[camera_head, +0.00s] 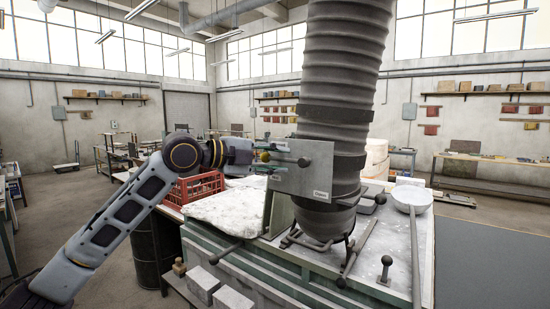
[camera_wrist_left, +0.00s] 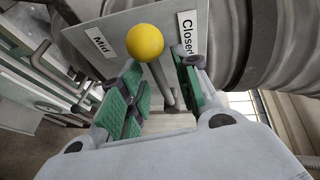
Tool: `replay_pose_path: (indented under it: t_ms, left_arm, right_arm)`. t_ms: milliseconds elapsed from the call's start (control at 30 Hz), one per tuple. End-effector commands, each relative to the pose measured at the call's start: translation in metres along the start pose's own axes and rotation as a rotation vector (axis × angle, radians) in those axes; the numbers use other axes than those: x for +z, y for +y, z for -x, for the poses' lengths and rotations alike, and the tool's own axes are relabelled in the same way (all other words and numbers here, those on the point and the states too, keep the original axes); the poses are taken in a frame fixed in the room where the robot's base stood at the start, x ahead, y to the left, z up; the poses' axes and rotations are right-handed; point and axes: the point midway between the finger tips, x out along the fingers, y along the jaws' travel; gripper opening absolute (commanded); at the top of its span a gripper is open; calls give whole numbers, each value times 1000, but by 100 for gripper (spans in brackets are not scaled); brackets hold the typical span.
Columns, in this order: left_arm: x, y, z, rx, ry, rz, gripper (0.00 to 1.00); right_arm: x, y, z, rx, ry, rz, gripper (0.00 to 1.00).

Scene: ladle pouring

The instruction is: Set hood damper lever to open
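The damper lever's yellow ball knob (camera_wrist_left: 145,43) shows in the left wrist view, on a grey rod (camera_wrist_left: 162,85). It appears between the "Mid" label (camera_wrist_left: 99,42) and the "Closed" label (camera_wrist_left: 188,34) on the grey plate. My left gripper (camera_wrist_left: 160,92) is open, with its green-padded fingers on either side of the rod. A gap shows on the left; contact on the right is unclear. My right gripper is not in view.
The ribbed hood duct (camera_head: 340,90) rises directly behind the plate. A long-handled ladle (camera_head: 412,197) lies on the bench at right. A red crate (camera_head: 195,189) and a whitish slab (camera_head: 225,207) are below my left arm. Open floor (camera_head: 490,260) shows at right.

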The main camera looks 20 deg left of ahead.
Motion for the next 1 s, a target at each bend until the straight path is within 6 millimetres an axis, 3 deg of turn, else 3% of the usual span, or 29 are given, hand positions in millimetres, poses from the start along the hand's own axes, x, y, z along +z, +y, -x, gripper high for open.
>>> replay_pose_path:
  t_ms: [267, 533, 1000]
  left_arm:
    - [0, 0, -1, 0, 0, 0, 32]
    - [0, 0, -1, 0, 0, 0, 0]
    - [1, 2, -2, -3, 3, 10, 0]
  right_arm:
    - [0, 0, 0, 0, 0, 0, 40]
    - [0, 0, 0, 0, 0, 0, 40]
    - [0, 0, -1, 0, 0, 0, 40]
